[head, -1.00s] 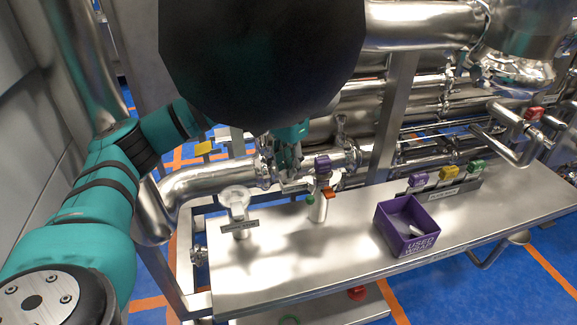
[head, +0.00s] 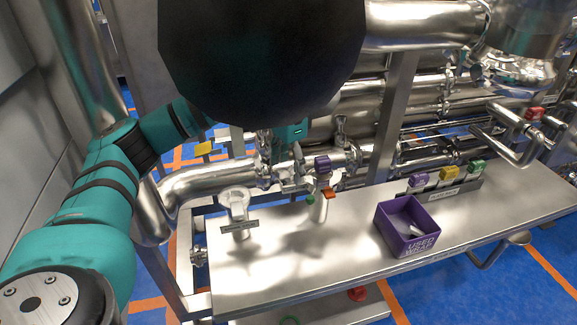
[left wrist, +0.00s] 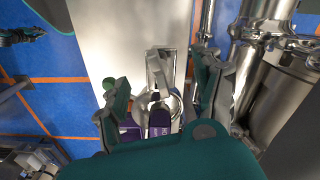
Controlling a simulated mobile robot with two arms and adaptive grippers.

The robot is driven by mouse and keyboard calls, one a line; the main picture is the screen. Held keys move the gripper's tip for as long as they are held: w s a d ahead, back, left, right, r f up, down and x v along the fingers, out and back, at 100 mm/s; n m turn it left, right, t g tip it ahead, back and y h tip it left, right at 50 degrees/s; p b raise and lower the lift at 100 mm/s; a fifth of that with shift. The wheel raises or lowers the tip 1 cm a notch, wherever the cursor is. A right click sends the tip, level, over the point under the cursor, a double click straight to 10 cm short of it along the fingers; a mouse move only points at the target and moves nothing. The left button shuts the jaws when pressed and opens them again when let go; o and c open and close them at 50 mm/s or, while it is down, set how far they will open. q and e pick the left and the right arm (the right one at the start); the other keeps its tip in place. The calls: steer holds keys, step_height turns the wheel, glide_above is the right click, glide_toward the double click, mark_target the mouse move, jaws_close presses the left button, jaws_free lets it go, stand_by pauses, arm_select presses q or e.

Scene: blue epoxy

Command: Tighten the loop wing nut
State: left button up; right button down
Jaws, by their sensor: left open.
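In the left wrist view a bright metal loop (left wrist: 157,68), which looks like the loop wing nut, stands between the fingers of my left gripper (left wrist: 160,92). A metal clamp ring and a purple tag (left wrist: 160,122) are just below it in the picture. The gripper is open, with one finger on each side and gaps to the loop. In the head view my left gripper (head: 287,176) is over the back of the bench, left of the purple tag (head: 322,165); the loop cannot be made out there. My right gripper is out of view.
The steel bench (head: 300,260) has clear room at the front. A purple used-wrap box (head: 405,228) stands on it, with a rack of purple, yellow and green tags (head: 447,180) behind. Steel pipes (head: 210,180) run close behind.

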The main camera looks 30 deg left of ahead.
mark_target(289, 166)
arm_select(q)
step_height(289, 166, up, 6)
steer(key=p, duration=0.4)
stand_by(0.3)
step_height(289, 166, up, 12)
stand_by(0.6)
